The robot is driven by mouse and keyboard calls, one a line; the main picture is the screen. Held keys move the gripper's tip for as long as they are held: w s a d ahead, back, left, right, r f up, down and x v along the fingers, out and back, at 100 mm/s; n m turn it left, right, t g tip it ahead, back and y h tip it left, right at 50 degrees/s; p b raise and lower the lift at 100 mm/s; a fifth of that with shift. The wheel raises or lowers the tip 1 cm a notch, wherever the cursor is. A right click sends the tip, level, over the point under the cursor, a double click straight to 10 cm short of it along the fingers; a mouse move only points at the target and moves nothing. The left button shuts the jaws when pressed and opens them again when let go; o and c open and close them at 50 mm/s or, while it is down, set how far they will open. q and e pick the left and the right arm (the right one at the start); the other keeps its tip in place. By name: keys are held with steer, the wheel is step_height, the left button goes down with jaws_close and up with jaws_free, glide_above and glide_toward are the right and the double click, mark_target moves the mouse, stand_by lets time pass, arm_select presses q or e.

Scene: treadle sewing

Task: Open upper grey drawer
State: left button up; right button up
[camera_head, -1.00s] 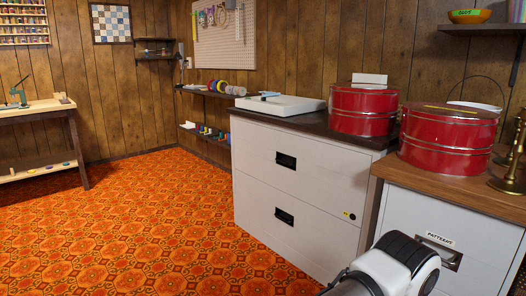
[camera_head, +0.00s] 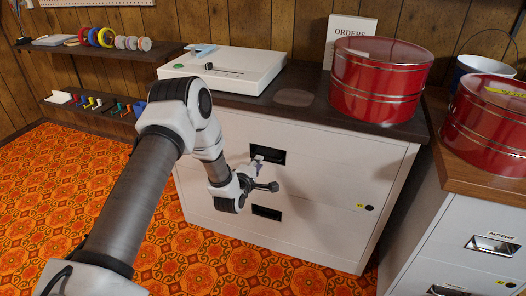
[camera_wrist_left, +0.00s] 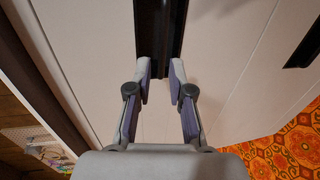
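The light grey cabinet (camera_head: 310,224) has two wide drawers, both shut. The upper grey drawer (camera_head: 330,170) has a black recessed handle (camera_head: 271,154), partly hidden by my left gripper in the head view. The lower drawer's black handle (camera_head: 267,212) sits below it. My left gripper (camera_head: 263,173) is in front of the upper drawer, by its handle. In the left wrist view, its fingers (camera_wrist_left: 161,77) are spread apart, with the end of the dark upper handle (camera_wrist_left: 160,35) between and beyond the tips. Contact cannot be told. My right gripper is not in view.
A white device (camera_head: 225,70) and a red tin (camera_head: 378,80) stand on the dark cabinet top. Another cabinet (camera_head: 455,245) with a red tin (camera_head: 492,120) stands at right. Low wall shelves (camera_head: 110,50) are at left. Patterned floor (camera_head: 50,190) is clear at left.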

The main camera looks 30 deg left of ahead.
mark_target(265, 157)
arm_select(q)
steer(key=b+x, duration=0.1)
steer(key=x, duration=0.5)
steer(key=shift+w+d+f, duration=0.15)
steer(key=shift+w+f, duration=0.1)
jaws_close()
steer(key=shift+s+d+f, duration=0.1)
steer(key=shift+s, duration=0.05)
